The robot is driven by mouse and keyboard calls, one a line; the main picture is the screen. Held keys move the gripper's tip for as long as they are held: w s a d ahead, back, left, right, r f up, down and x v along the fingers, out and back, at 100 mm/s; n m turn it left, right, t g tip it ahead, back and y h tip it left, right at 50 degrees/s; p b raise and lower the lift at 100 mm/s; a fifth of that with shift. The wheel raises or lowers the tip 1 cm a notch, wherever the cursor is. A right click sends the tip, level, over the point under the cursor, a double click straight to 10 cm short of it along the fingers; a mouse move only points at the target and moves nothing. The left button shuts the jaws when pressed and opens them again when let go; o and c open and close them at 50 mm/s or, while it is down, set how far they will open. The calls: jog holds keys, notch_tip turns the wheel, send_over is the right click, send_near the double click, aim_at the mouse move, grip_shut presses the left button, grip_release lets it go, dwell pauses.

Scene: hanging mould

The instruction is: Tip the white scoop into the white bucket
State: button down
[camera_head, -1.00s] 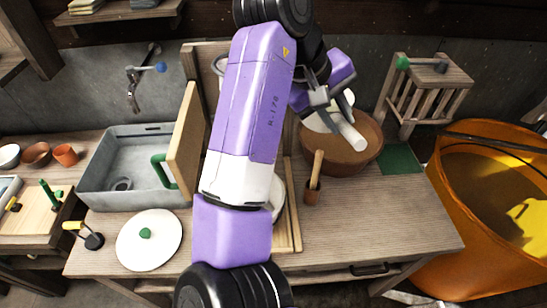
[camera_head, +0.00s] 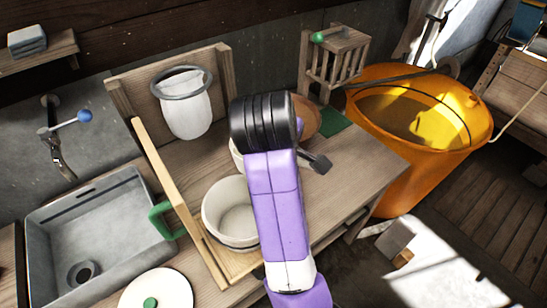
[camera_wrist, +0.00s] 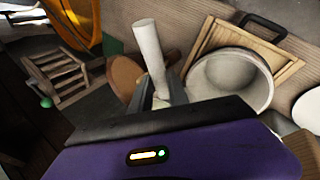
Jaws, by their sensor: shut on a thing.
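The white bucket (camera_head: 228,212) stands open and upright on a wooden tray on the bench, partly behind my arm in the head view. In the wrist view its round mouth (camera_wrist: 232,82) is just right of my fingers. My gripper (camera_wrist: 162,92) is shut on the white scoop, whose pale cylindrical handle (camera_wrist: 149,48) sticks up from the fingers. The scoop's bowl is not clearly visible, so I cannot tell its tilt or contents.
A white mould (camera_head: 187,108) with a grey rim hangs at the wooden backboard. A brown bowl (camera_head: 306,116) is partly hidden behind my arm. A grey sink (camera_head: 95,225) and white lid (camera_head: 157,292) lie left; an orange tub (camera_head: 400,170) stands right.

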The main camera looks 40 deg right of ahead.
jog(key=s+a+f+n+t+h+b, duration=0.1)
jog(key=a+f+t+h+b, duration=0.5)
jog(key=h+b, duration=1)
notch_tip(320, 180, down, 3)
jog(key=s+t+b, duration=0.1)
jog(key=t+b, duration=0.1)
jog(key=b, duration=0.4)
jog(key=shift+s+n+t, duration=0.25)
jog(key=shift+n+t, duration=0.05)
dwell(0.7)
jog(key=shift+b, duration=0.3)
jog(key=shift+a, duration=0.1)
dwell(1.1)
